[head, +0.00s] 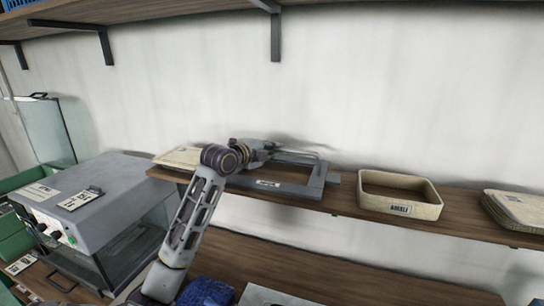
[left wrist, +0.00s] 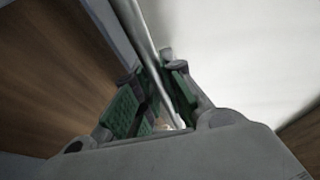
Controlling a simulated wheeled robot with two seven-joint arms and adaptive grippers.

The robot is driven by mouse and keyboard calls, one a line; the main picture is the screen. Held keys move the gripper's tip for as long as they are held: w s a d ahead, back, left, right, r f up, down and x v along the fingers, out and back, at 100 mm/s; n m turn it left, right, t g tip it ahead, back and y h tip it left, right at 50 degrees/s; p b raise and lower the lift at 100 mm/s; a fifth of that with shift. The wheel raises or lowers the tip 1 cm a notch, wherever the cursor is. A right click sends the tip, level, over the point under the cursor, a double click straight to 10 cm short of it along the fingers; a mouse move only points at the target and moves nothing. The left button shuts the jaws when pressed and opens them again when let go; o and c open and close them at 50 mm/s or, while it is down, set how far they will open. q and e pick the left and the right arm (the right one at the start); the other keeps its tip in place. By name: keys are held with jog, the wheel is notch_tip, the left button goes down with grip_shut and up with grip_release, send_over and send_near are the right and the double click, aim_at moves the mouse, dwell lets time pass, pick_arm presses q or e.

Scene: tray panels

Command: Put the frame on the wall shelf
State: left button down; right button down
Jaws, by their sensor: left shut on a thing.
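The frame (head: 285,188) is a flat dark grey rectangle with a white label on its front bar. In the head view it lies about level over the wall shelf (head: 345,207), its front bar along the shelf's front edge. I cannot tell whether it rests on the board or is slightly above it. My left gripper (head: 290,151) reaches over the frame's back side and is shut on it. In the left wrist view the green finger pads (left wrist: 152,98) stand either side of a thin grey bar (left wrist: 153,50) of the frame. My right gripper is not in view.
On the shelf, a tan panel (head: 175,157) lies left of the frame. A beige open tray (head: 400,205) and stacked beige panels (head: 520,209) stand to its right. A grey machine (head: 100,195) is at left. Another shelf (head: 150,10) with brackets hangs above.

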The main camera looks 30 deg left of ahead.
pick_arm(q)
jog(key=shift+f, duration=1.2)
jog(key=shift+f, duration=0.2)
jog(key=c, duration=1.5)
grip_release()
jog(key=shift+r, duration=0.1)
jog(key=shift+v, duration=0.8)
jog(key=b+v, duration=0.3)
jog(key=v, duration=0.7)
jog(key=shift+s+r, duration=0.1)
jog(key=shift+s, duration=0.15)
